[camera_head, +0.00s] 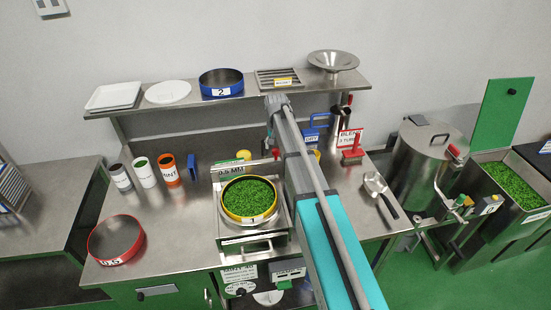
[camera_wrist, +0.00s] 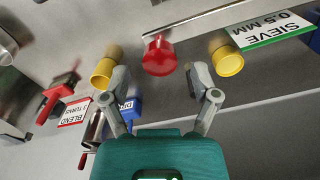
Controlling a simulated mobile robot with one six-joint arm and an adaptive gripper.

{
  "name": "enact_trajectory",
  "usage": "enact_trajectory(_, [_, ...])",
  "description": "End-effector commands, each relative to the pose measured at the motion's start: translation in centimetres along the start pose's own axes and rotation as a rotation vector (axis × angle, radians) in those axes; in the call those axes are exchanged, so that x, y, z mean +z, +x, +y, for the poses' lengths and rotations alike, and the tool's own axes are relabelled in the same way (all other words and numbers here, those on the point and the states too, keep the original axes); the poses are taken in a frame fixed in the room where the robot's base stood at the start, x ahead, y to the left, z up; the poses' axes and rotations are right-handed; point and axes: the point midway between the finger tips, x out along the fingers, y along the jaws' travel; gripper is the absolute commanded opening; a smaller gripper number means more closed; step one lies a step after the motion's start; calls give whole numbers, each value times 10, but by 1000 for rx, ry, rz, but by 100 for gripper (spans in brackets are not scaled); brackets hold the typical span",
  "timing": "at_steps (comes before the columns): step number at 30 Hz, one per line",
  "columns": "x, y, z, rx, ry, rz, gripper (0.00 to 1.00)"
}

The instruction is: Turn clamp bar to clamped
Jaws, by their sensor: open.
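In the wrist view a red knob (camera_wrist: 158,57) lies ahead of my gripper (camera_wrist: 160,82), between and beyond its two spread fingers. The fingers are apart and hold nothing. A yellow knob (camera_wrist: 104,70) stands to the left of the red one and another yellow knob (camera_wrist: 227,60) to its right. In the head view the red knob (camera_head: 276,153) shows small behind the sieve station, beside my arm.
A yellow-rimmed sieve (camera_head: 223,208) full of green leaf sits on the station. The SIEVE 0.5 MM sign (camera_wrist: 277,32), blue DRY handle (camera_wrist: 129,106) and red BLEND handle (camera_wrist: 56,97) surround the knobs. A shelf (camera_head: 205,98) runs above. A scoop (camera_head: 378,187) lies right.

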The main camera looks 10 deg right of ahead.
Motion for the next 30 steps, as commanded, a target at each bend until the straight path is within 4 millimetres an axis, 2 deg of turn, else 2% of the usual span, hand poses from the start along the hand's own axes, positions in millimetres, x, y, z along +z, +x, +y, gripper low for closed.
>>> enact_trajectory(1, [0, 8, 0, 0, 0, 0, 78])
enact_trajectory(12, [0, 33, 1, 0, 1, 0, 78])
enact_trajectory(30, [0, 39, 2, 0, 2, 0, 78])
